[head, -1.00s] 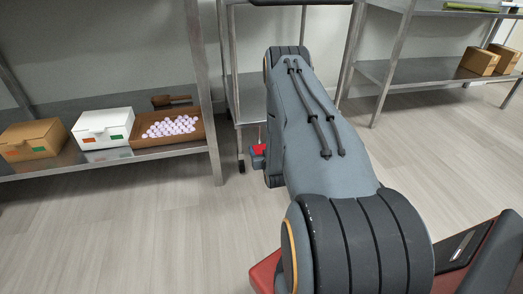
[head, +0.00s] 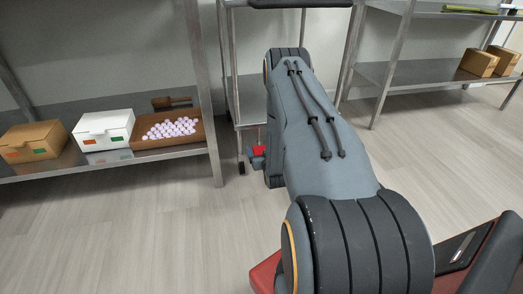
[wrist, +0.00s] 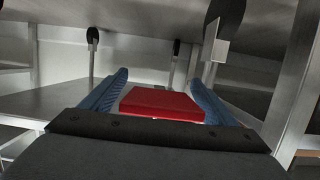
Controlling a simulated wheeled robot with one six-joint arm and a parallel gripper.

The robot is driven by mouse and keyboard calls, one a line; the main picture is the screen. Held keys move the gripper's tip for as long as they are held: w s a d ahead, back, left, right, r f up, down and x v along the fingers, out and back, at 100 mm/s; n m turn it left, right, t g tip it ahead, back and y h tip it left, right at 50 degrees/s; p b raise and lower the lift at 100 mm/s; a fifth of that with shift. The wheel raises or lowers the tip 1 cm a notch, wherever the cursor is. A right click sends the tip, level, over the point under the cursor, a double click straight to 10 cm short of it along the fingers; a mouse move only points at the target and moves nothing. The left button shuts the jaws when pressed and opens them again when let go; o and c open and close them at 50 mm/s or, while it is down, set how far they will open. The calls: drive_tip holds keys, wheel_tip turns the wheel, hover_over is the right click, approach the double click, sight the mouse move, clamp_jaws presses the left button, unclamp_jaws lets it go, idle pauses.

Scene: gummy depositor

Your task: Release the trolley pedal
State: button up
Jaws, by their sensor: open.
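The red trolley pedal (wrist: 160,103) lies between the two blue fingers of my gripper (wrist: 158,78) in the wrist view. The fingers are open, one on each side of it; I cannot tell whether either touches it. In the head view a small patch of the red pedal (head: 258,150) shows low at the trolley, just left of my arm. A bit of my blue gripper (head: 257,162) shows there too. The metal trolley (head: 248,97) stands behind my arm, which hides much of it. The pedal's mount is hidden.
A metal shelf at left bears a brown box (head: 33,142), a white box (head: 104,129) and a brown tray (head: 192,140) of pale balls. A shelf rack (head: 407,72) with cartons (head: 480,63) stands at right. The floor (head: 140,230) in front is clear.

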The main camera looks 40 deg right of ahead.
drive_tip(key=shift+s, duration=0.1)
drive_tip(key=p+v, duration=0.3)
drive_tip(key=v, duration=0.4)
drive_tip(key=shift+s, duration=0.25)
drive_tip(key=shift+a+r+p, duration=0.15)
drive_tip(key=shift+r+p, duration=0.05)
drive_tip(key=shift+p, duration=0.15)
